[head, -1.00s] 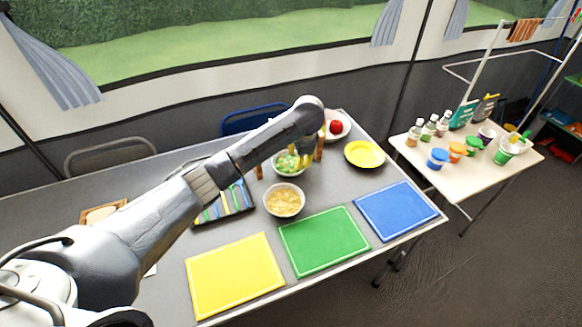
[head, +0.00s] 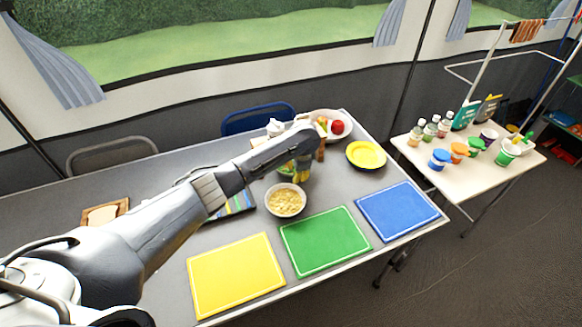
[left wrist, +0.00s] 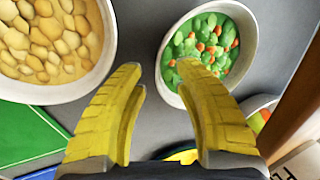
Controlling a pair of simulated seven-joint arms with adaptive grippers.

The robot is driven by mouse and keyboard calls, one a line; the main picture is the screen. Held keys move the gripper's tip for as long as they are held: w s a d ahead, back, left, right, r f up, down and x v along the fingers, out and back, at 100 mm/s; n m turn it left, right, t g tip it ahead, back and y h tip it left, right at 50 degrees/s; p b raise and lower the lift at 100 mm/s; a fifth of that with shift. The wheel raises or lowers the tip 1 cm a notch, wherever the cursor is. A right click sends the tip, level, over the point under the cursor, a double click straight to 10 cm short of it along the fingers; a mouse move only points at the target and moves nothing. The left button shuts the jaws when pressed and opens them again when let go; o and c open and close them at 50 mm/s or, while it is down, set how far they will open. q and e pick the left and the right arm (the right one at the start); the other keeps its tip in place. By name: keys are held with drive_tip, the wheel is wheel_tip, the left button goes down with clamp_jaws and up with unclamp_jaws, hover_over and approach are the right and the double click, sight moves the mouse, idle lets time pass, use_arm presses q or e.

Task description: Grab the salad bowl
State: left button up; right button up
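The salad bowl, a white bowl of green pieces with orange bits (left wrist: 212,42), shows in the left wrist view at upper right. In the head view it is mostly hidden behind my arm and gripper. My left gripper (head: 302,170) has yellow fingers, spread apart and empty in the left wrist view (left wrist: 165,80). There, the right finger overlaps the salad bowl's near side and the left finger is outside it, with the near-left rim showing between them. Contact cannot be told. My right gripper is not in view.
A bowl of yellowish pieces (head: 286,201) stands close in front. Yellow (head: 236,276), green (head: 325,241) and blue (head: 398,211) mats lie along the front edge. A yellow plate (head: 366,155) and a white bowl with red fruit (head: 345,124) are at right.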

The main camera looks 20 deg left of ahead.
use_arm(q)
drive_tip(key=shift+w+a+f, duration=0.1)
drive_tip(key=shift+f, duration=0.35)
drive_tip(key=shift+o, duration=0.3)
clamp_jaws()
